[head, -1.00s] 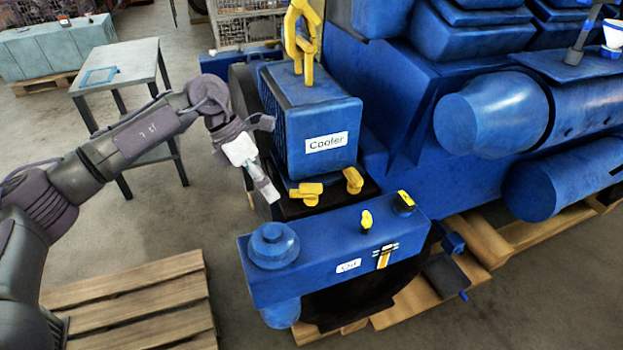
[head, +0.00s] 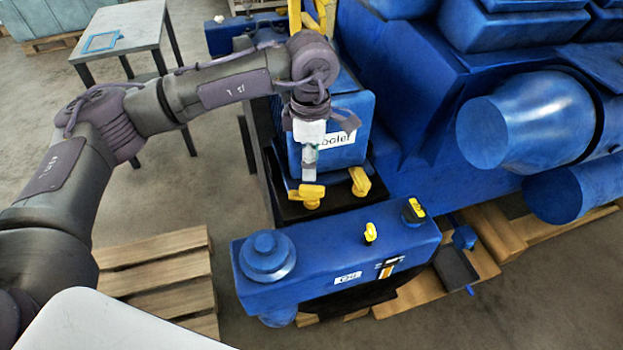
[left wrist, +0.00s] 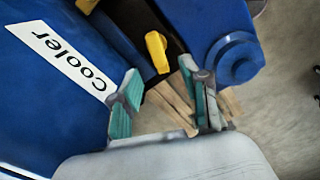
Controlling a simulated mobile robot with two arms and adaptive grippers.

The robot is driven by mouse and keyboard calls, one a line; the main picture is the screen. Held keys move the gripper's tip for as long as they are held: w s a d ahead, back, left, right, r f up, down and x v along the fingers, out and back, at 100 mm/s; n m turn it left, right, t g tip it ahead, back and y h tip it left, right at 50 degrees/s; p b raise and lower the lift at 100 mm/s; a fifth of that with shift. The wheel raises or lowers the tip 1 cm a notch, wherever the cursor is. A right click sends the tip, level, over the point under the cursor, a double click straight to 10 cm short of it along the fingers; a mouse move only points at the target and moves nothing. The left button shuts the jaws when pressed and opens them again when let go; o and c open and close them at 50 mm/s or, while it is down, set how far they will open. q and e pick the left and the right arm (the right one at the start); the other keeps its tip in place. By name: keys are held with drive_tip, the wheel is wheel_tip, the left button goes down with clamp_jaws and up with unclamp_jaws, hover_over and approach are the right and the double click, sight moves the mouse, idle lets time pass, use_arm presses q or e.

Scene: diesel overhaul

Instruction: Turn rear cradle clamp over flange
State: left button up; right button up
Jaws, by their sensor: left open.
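The blue cooler (head: 350,112) stands on a dark cradle, partly hidden behind my left arm. Two yellow clamps sit at its near foot: the left clamp (head: 307,194) has its handle roughly sideways, and the right clamp (head: 360,181) is angled. I cannot tell which is the rear one. My left gripper (head: 309,168) points down, open and empty, just above the left clamp in the head view. In the left wrist view, a yellow clamp (left wrist: 157,52) lies beyond the open fingers (left wrist: 163,100), not between them. My right gripper is not in view.
A blue beam-shaped unit (head: 335,255) with a round cap (head: 266,252) and small yellow handles stands in front of the cooler. The large blue engine (head: 430,90) fills the right. A wooden pallet (head: 165,285) and a grey table (head: 130,30) stand left.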

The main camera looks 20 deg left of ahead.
sight(312, 188)
use_arm(q)
drive_tip(key=f, duration=0.2)
drive_tip(key=f+p, duration=0.1)
drive_tip(key=f, duration=0.1)
drive_tip(key=shift+w, duration=0.35)
wheel_tip(312, 188, down, 4)
drive_tip(key=shift+r+p, duration=0.2)
drive_tip(key=shift+p, duration=0.45)
drive_tip(key=shift+f, duration=0.55)
drive_tip(key=c, duration=0.8)
clamp_jaws()
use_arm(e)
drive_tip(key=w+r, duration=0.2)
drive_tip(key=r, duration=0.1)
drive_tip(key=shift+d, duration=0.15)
